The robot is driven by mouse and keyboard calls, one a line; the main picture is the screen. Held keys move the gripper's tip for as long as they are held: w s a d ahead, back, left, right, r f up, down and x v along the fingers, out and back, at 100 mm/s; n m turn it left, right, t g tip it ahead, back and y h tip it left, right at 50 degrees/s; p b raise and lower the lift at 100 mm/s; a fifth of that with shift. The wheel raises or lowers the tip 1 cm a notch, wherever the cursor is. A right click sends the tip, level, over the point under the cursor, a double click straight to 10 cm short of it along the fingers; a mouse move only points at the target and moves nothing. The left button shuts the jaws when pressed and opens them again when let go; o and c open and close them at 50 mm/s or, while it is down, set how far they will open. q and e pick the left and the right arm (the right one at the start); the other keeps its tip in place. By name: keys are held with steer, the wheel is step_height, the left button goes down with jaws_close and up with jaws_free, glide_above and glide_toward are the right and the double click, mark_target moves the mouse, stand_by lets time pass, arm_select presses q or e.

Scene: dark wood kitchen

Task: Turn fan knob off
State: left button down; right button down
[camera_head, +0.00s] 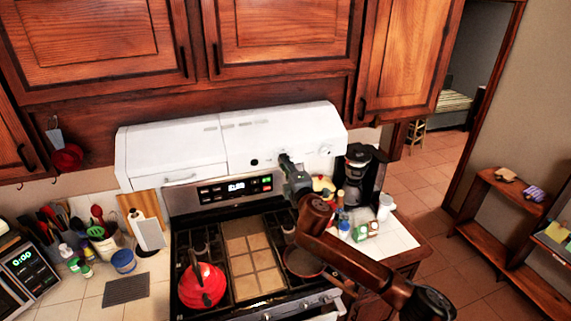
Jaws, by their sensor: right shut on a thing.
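The white range hood (235,138) hangs under the wood cabinets, above the stove. A small dark round knob (254,162) shows on its front face. My right gripper (284,158) reaches up from the lower right to the hood's front, just right of that knob. Its fingers are shut on a fan knob, which they mostly hide, so its turn angle cannot be told. Another round control (326,150) shows on the hood farther right. My left gripper is not in view.
The stove (245,265) below carries a red kettle (202,285) and a pan (302,262). A coffee maker (356,175) and small jars stand to the right. My right arm passes over the stove's right side.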

steer(key=shift+f, duration=0.1)
steer(key=c, duration=1.7)
jaws_free()
steer(key=shift+c, duration=0.2)
steer(key=v, duration=1.2)
